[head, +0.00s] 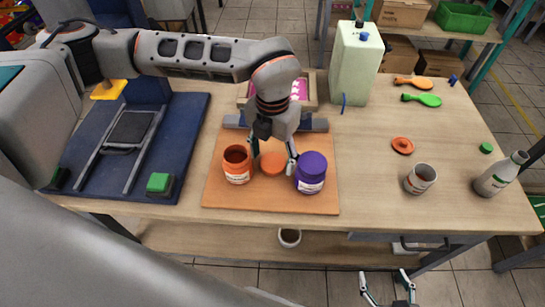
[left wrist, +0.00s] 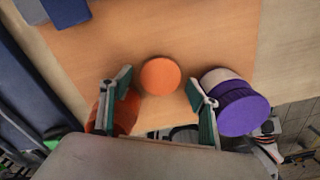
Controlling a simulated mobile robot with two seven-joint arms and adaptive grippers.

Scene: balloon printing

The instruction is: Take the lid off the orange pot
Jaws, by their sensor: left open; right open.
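The orange pot (head: 237,167) stands on a wooden board with its top open and dark orange paint visible inside. A flat orange lid (head: 273,163) lies on the board beside it, between the orange pot and the purple pot. It also shows in the left wrist view (left wrist: 160,76). My left gripper (head: 274,158) is open just above the board, its fingers on either side of the lid and apart from it. In the left wrist view, the left finger partly hides the orange pot (left wrist: 126,112). My right gripper (head: 387,283) is open and empty, below the table's front edge.
The purple pot (head: 311,173), lid on, stands close by the left gripper's right finger; it shows in the left wrist view too (left wrist: 242,110). A reddish-orange disc (head: 402,146), a cup (head: 420,178) and a bottle (head: 500,174) are on the right. A tall canister (head: 356,70) stands behind.

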